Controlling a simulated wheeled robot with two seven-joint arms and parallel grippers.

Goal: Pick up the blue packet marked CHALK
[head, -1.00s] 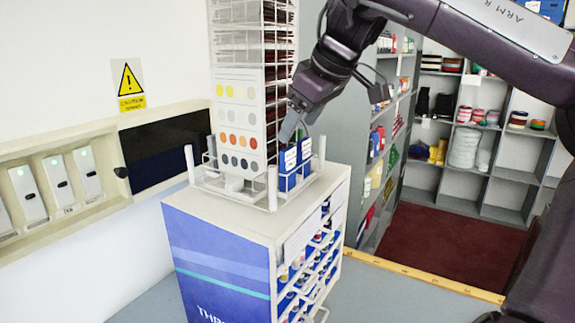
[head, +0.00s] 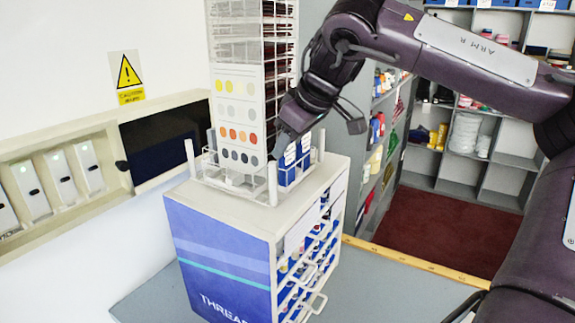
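Two small blue packets with white labels stand side by side in a white wire rack (head: 272,192) on top of the thread cabinet. The front one (head: 287,172) is partly covered by my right gripper. The rear one (head: 304,150) stands just behind it, to the right. The label print is too small to read, so I cannot tell which says CHALK. My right gripper (head: 318,138) is open, its fingers spread wide and nothing held. One fingertip hangs just above and left of the packets; the other is up to their right. My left gripper is not in view.
The rack has white corner posts. The white and blue cabinet (head: 225,262) stands on a grey counter (head: 385,290), which is bare at right. Shelves stand beyond.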

